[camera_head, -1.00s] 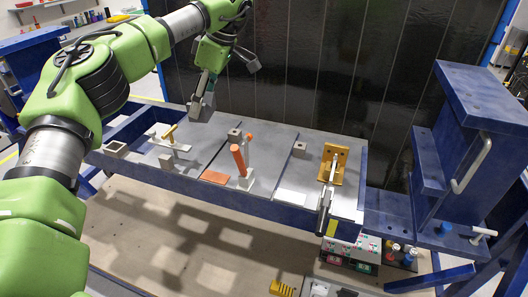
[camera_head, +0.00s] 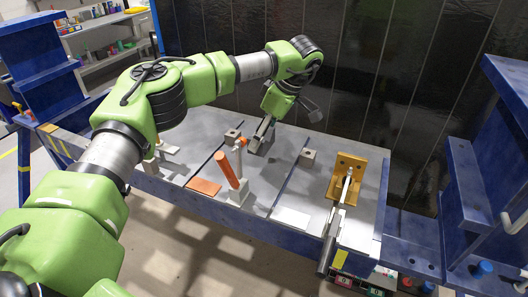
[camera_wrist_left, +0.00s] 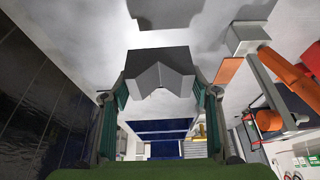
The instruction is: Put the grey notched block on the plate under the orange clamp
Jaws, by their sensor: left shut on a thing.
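My left gripper (camera_head: 264,128) points down behind the orange clamp, shut on the grey notched block. In the left wrist view the block (camera_wrist_left: 160,74) sits between the two fingers (camera_wrist_left: 160,95), its V-shaped notch facing the camera. A dark patch like its shadow lies beyond it; the exact gap to the surface is unclear. The orange clamp (camera_head: 228,170), with its upright orange handle and grey base, stands on the middle grey plate (camera_head: 262,180), in front of the gripper. It shows at the right in the left wrist view (camera_wrist_left: 290,72). My right gripper is out of view.
Small grey blocks stand left (camera_head: 232,136) and right (camera_head: 307,157) of the gripper. An orange pad (camera_head: 203,187) and a white pad (camera_head: 291,218) lie near the front edge. A yellow clamp (camera_head: 346,178) stands further right. Blue uprights flank the bench; a dark wall is behind.

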